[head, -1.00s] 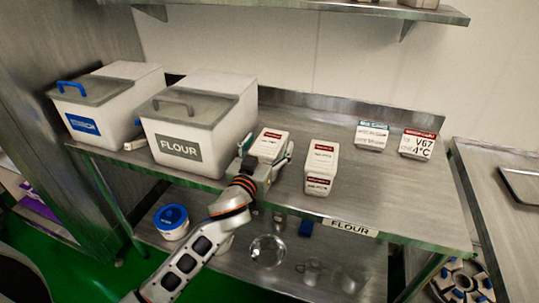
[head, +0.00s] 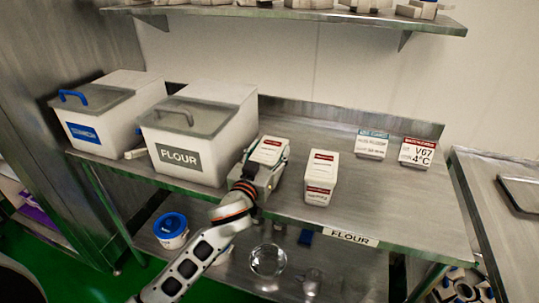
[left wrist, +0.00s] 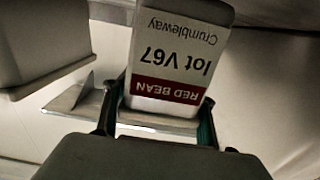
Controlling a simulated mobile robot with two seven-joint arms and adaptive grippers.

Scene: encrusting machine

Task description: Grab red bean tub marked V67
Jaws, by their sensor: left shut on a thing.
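My left gripper (head: 265,168) is shut on this tub, one finger on each side. Whether the tub still touches the table I cannot tell. A second white tub with red labels (head: 321,177) stands just to the right, apart from the gripper. My right gripper is not in view.
The flour bin (head: 180,157) stands close on the left, with a blue-handled bin (head: 82,133) beyond it. Small signs (head: 371,144) and (head: 417,152), the latter reading V67 4°C, stand behind right. The steel table (head: 400,205) is clear at right. A shelf (head: 300,15) hangs above.

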